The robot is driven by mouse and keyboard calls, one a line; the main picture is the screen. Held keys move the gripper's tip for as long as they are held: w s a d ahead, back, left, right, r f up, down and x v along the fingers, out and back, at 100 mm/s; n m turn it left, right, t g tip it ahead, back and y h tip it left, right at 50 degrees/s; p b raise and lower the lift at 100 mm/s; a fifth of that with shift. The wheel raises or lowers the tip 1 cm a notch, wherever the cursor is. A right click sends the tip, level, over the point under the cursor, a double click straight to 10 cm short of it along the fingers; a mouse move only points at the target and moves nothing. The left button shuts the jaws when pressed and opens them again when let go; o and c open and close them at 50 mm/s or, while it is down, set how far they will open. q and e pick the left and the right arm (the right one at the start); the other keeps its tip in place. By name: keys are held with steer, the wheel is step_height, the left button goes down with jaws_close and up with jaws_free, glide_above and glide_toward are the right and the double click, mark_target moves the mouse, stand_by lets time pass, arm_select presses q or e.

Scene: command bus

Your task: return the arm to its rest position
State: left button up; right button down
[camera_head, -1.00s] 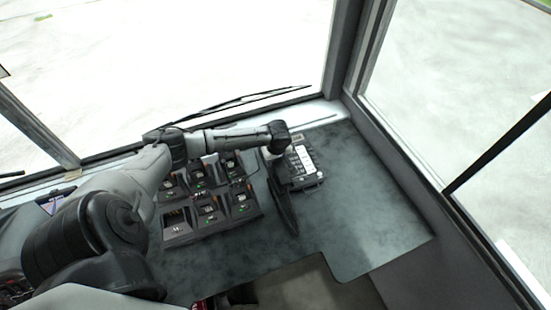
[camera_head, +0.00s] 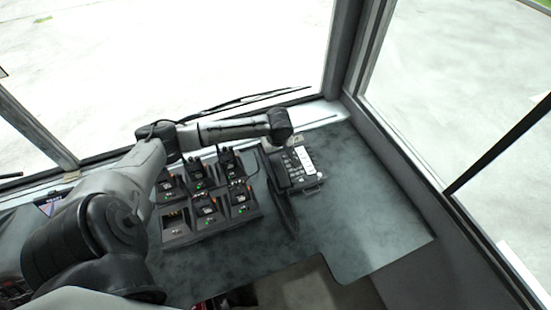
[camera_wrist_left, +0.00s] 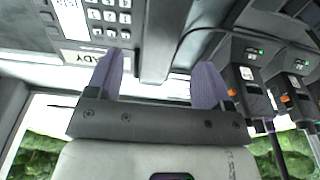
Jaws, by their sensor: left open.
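My left arm (camera_head: 120,182) comes in from the left and reaches over the back of the desk, above the charger rack. Its wrist end (camera_head: 280,124) is above the back edge of the desk phone. In the left wrist view my left gripper (camera_wrist_left: 159,64) has its two purple fingers spread wide apart. A grey handset-like part (camera_wrist_left: 158,35) shows between and beyond the fingers; I cannot tell how far off it is. In the head view the fingers are hidden by the wrist. My right gripper is not in view.
The desk phone (camera_head: 301,160) lies right of the charger rack (camera_head: 180,238), with a long dark handset (camera_head: 283,200) at its left. Several radios stand in the rack. The windscreen and frame (camera_head: 338,60) bound the back. The desk (camera_head: 375,215) is clear at right.

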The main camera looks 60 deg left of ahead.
arm_select(q)
step_height(320, 180, up, 8)
steer(key=d, duration=0.1)
steer(key=shift+b, duration=0.4)
steer(key=shift+s, duration=0.1)
